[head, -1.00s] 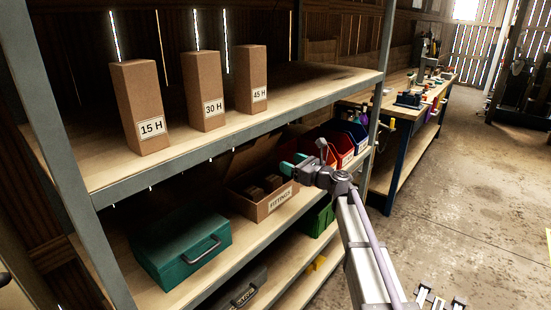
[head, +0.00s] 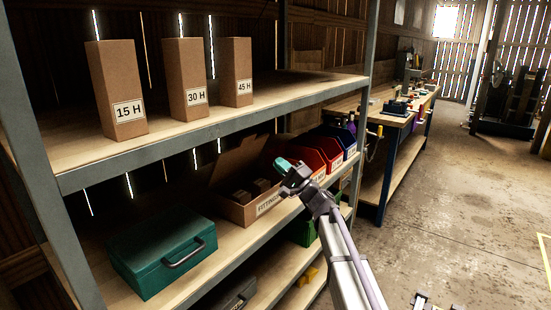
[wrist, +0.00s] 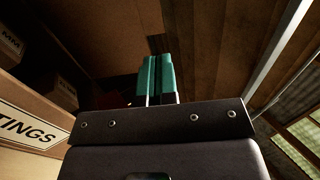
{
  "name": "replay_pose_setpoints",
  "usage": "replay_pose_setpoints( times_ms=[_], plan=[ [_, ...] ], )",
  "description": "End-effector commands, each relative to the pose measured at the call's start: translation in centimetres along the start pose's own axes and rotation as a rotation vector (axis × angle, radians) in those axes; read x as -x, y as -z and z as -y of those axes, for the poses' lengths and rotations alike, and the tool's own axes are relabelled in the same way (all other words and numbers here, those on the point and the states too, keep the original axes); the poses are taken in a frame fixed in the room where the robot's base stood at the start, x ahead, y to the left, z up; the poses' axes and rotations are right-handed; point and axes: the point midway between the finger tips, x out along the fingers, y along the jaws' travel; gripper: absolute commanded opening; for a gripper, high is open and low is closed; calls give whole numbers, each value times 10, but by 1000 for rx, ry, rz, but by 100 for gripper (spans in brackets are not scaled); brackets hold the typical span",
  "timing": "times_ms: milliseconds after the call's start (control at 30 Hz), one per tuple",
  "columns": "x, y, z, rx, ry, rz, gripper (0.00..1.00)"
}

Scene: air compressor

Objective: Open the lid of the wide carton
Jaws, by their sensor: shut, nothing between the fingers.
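The wide carton (head: 236,212), labelled FITTINGS, stands on the middle shelf. Its brown lid (head: 240,160) is raised at the back and tilted up, and dark items (head: 258,187) show inside. My gripper (head: 282,163) is at the carton's right end, above its rim and apart from the lid as far as I can see. In the wrist view its teal fingers (wrist: 155,68) are together with nothing between them. The carton's labelled front (wrist: 35,128) is at the left there, with boxes (wrist: 62,92) inside it.
A teal toolbox (head: 163,250) stands left of the carton. Red bins (head: 305,160) and a blue bin (head: 343,142) stand to its right. The upper shelf (head: 225,118), with tall cartons (head: 185,80), hangs above. The floor (head: 450,200) at right is open.

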Motion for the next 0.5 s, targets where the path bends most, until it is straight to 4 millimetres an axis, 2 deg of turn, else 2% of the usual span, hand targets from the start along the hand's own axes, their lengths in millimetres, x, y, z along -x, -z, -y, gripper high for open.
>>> replay_pose_setpoints(
  times_ms=[33, 300, 500],
  plan=[
    [-15, 1, 4, -1, 0, 2, 0],
    [-75, 1, 4, -2, -1, 1, 0],
    [-107, 1, 2, -1, -2, 0, 0]
  ],
)
